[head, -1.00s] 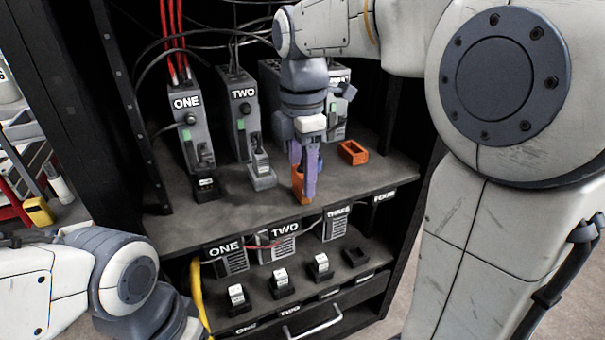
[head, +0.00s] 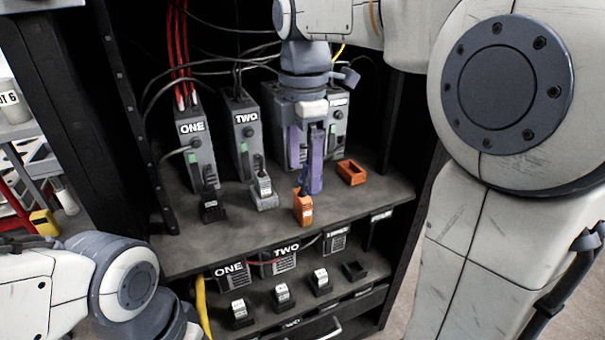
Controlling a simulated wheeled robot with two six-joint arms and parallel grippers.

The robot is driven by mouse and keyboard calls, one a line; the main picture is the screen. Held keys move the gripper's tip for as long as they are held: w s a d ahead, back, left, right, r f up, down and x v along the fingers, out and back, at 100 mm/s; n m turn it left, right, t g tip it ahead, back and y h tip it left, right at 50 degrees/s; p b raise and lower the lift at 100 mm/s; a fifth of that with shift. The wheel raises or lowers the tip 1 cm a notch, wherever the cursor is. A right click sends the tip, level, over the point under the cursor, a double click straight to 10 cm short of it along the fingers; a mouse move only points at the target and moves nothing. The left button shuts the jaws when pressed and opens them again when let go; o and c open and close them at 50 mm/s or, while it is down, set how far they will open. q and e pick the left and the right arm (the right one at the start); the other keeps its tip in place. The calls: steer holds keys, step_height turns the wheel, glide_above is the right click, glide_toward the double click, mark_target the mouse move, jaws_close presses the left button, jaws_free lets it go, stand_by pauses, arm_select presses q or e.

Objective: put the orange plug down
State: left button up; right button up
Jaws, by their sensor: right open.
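The orange plug (head: 303,208) stands upright on the grey upper shelf, near its front edge. My right gripper (head: 305,170) has purple fingers and is open. It is just above and behind the plug, with one finger close to the plug's right side; I cannot tell whether they touch. My left arm shows at the lower left, but its gripper is out of view.
An orange open socket (head: 352,172) sits to the right on the shelf (head: 240,225). Grey units ONE (head: 195,150) and TWO (head: 245,130) stand behind, with a black plug (head: 212,206) and a grey plug (head: 264,192) before them. The lower shelf holds several white-topped plugs.

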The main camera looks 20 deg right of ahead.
steer(key=shift+r, duration=0.3)
steer(key=s+a+f+m, duration=0.1)
steer(key=a, duration=0.1)
steer(key=s+a+f, duration=0.1)
steer(key=a+f, duration=0.1)
steer(key=s+a+f+m, duration=0.1)
steer(key=a, duration=0.1)
steer(key=shift+s+f+m, duration=0.2)
steer(key=shift+f+m, duration=0.05)
steer(key=shift+m, duration=0.05)
steer(key=s+a+f+m, duration=0.3)
steer(key=s+f+m, duration=0.1)
steer(key=s+f, duration=0.2)
steer(key=s+a+f+m+y, duration=0.1)
steer(key=s+a+f+m, duration=0.3)
steer(key=s+f, duration=0.2)
steer(key=s, duration=0.2)
steer(key=shift+s+a+m, duration=0.2)
steer(key=shift+s+m, duration=0.1)
steer(key=shift+s, duration=0.05)
step_height(320, 180, up, 38)
steer(key=p, duration=3.8)
